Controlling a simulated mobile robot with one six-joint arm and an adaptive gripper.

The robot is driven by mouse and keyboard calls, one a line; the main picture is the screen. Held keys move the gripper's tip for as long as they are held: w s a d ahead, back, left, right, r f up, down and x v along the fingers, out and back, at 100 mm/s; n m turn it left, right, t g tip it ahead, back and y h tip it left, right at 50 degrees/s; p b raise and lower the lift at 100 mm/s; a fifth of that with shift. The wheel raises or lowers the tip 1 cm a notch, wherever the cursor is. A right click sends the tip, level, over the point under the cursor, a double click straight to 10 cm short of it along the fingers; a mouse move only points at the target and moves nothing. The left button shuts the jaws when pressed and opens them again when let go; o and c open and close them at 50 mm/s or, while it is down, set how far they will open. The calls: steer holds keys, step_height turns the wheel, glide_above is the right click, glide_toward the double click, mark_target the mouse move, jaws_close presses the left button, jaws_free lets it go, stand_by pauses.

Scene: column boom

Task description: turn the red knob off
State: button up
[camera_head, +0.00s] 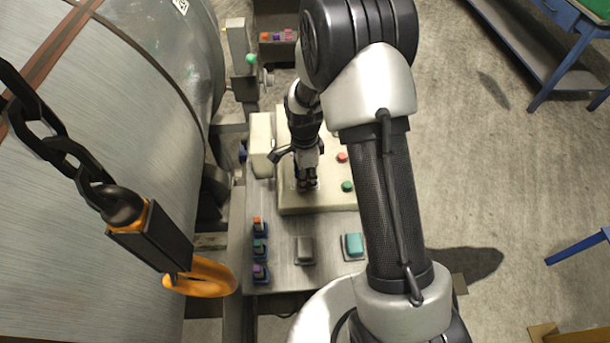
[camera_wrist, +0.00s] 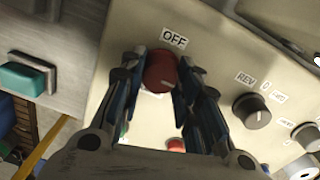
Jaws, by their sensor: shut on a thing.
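The red knob (camera_wrist: 159,72) sits on a cream panel (camera_wrist: 125,18) in the wrist view, just below a white label reading OFF (camera_wrist: 175,39). My gripper (camera_wrist: 161,80) has one finger on each side of the knob and is shut on it. The knob's pointer mark cannot be made out, so its setting is unclear. In the head view my gripper (camera_head: 307,185) reaches down to the left part of the cream panel (camera_head: 312,207) and hides the knob.
A black REV/0 knob (camera_wrist: 251,110) and a red button (camera_wrist: 175,145) are close by. The head view shows a green button (camera_head: 347,186) and a teal button (camera_head: 353,246). A large metal drum (camera_head: 120,120) and an orange hook (camera_head: 203,279) stand at left.

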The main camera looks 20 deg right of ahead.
steer(key=shift+n, duration=0.3)
steer(key=n, duration=0.3)
steer(key=shift+n, duration=0.3)
steer(key=n, duration=0.9)
steer(key=shift+a+n, duration=0.1)
steer(key=shift+n, duration=2.2)
steer(key=o, duration=1.1)
